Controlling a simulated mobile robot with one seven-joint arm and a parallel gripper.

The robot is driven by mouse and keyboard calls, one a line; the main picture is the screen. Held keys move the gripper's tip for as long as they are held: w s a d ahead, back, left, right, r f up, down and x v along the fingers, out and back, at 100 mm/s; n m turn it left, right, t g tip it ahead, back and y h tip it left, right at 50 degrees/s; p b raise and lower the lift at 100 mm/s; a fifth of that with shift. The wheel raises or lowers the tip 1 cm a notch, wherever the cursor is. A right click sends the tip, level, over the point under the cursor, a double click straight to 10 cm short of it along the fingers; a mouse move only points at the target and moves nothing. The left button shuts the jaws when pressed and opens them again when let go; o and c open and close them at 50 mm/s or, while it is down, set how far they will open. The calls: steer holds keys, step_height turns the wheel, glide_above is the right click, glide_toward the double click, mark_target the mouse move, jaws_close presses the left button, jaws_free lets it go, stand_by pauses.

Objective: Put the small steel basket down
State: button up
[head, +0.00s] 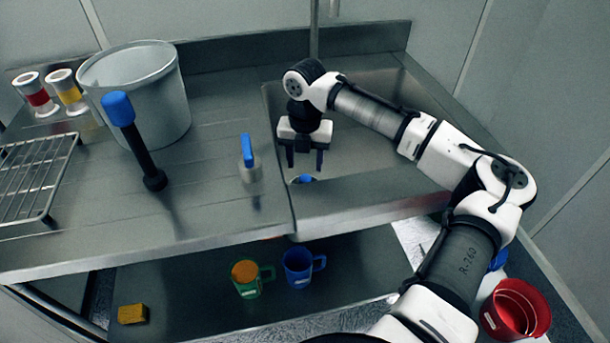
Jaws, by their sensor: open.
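My gripper (304,160) hangs pointing down over the left part of the sink, its two fingers apart with nothing visible between them.
The counter (215,200) also bears a big grey bucket (140,95), a black post with a blue head (135,140), a wire rack (35,185) and two banded spools (67,90). The lower shelf holds green (247,286) and blue mugs (298,268). A red bucket (515,310) stands lower right.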

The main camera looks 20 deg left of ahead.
steer(key=shift+r, duration=2.15)
steer(key=shift+r, duration=0.1)
